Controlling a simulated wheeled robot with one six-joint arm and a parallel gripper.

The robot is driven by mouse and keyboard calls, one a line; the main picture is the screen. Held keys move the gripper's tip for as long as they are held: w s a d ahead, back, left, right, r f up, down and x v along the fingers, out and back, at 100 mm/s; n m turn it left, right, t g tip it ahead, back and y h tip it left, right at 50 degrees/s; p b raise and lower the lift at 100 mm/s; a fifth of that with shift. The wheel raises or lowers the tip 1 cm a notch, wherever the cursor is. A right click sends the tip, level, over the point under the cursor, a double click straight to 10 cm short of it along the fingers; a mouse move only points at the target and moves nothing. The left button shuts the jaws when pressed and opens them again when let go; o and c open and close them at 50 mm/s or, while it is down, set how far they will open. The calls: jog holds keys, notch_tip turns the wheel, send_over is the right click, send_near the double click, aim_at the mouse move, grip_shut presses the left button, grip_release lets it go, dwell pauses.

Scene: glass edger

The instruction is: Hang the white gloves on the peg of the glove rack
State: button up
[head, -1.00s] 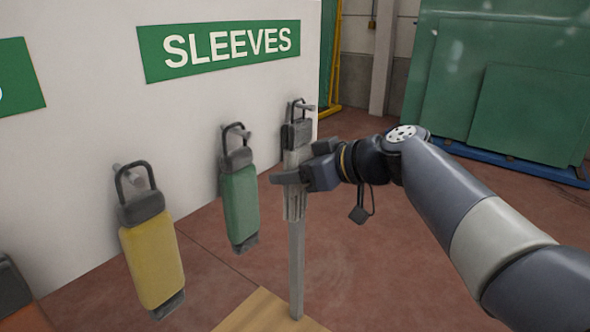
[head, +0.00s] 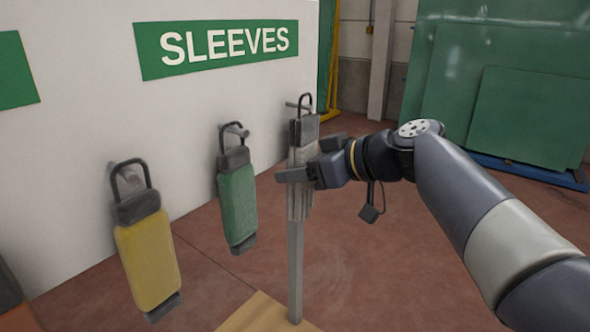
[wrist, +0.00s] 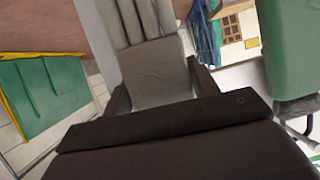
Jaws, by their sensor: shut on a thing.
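The white gloves (head: 299,205), pale grey in the picture, hang upright from a dark clip with a wire loop at the top. My gripper (head: 308,165) is shut on them below the clip. A peg (head: 291,104) on the white panel is level with the loop; I cannot tell whether the loop is around the peg or in front of it. In the wrist view the gloves (wrist: 155,72) fill the space between my fingers.
A green pair (head: 237,200) and a yellow pair (head: 149,262) hang on pegs to the left. A "SLEEVES" sign (head: 217,49) is above. A grey post (head: 295,272) stands on a wooden board (head: 262,314) below. Green glass sheets (head: 525,120) stand at the back right.

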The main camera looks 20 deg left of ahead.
jog(key=d+b, duration=0.1)
jog(key=s+d+b, duration=0.1)
jog(key=d, duration=0.1)
jog(key=s+d, duration=0.1)
jog(key=d, duration=0.1)
jog(key=shift+s+d+b, duration=0.15)
jog(key=shift+b, duration=0.25)
dwell(0.4)
dwell(1.0)
